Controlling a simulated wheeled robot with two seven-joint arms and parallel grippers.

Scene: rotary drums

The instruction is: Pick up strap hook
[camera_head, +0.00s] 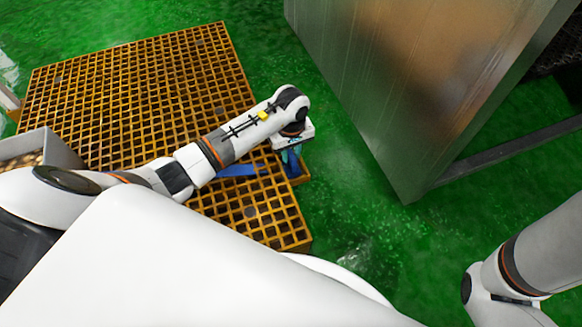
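My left arm reaches in from the left, and its gripper (292,160) points down at the right edge of the orange grating. The gripper is small here, and I cannot tell whether its fingers are open or shut. A blue strap (238,170) lies on the grating just left of the gripper, partly covered by my forearm. Blue-teal bits show around the fingertips. I cannot make out the strap hook there. My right arm shows at the lower right, but its gripper is out of view.
The orange grating platform (272,218) stands on a green floor (345,215). A large metal cabinet or panel (400,80) rises at the upper right. A grey bin (62,148) with brownish contents sits at the left. Green floor lies clear between grating and panel.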

